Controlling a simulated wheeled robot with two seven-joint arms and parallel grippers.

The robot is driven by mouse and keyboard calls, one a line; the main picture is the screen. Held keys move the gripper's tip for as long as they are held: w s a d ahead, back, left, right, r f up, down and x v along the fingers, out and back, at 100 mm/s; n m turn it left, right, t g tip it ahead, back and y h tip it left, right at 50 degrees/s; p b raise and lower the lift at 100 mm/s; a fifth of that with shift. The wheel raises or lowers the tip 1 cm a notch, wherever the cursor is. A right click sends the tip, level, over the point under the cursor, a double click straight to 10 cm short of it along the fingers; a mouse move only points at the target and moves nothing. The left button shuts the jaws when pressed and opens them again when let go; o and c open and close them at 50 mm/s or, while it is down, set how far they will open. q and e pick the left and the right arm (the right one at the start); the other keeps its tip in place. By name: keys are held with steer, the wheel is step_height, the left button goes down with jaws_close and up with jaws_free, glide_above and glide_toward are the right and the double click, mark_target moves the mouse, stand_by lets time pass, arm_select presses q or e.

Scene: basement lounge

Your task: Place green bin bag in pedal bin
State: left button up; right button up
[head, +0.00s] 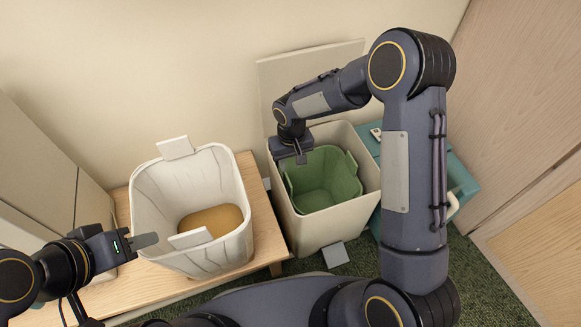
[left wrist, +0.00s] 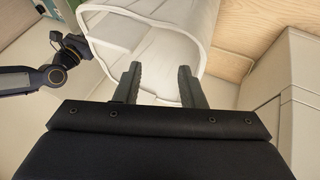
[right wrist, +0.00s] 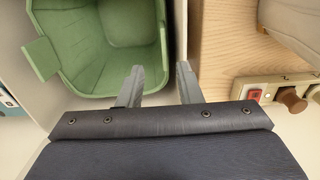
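The green bin bag (head: 322,180) is inside the cream pedal bin (head: 318,232), upright and open at the top. Its side tabs stand near the bin's rim. The bin's lid (head: 310,75) stands raised behind. My right gripper (head: 301,158) is at the bin's left rim, beside the bag. In the right wrist view its fingers (right wrist: 161,84) are apart with nothing gripped, and the green bag (right wrist: 118,35) lies just beyond the left finger. My left gripper (left wrist: 157,88) is open and empty, near the side of a white bag-like container (left wrist: 150,60). Whether they touch is unclear.
The white container (head: 150,205) stands on a wooden bench (head: 262,215) left of the bin, with a tan thing (head: 210,220) inside. A teal box (head: 455,180) stands right of the bin.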

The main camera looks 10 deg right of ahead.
step_height(320, 180, up, 7)
steer(key=p, duration=0.1)
steer(key=shift+f, duration=0.2)
steer(key=s+d+r+m+t+y, duration=0.1)
steer(key=s+d+r, duration=0.35)
steer(key=r, duration=0.25)
steer(key=s+d+r+m+t+y, duration=0.1)
steer(key=s+d+r, duration=0.3)
steer(key=s+r, duration=0.25)
steer(key=s+r+t, duration=0.1)
steer(key=s, duration=0.6)
steer(key=s+r+m+t+y, duration=0.1)
steer(key=s+r+t, duration=0.1)
steer(key=s, duration=0.6)
steer(key=shift+d+r+t+y, duration=0.3)
steer(key=shift+d, duration=0.15)
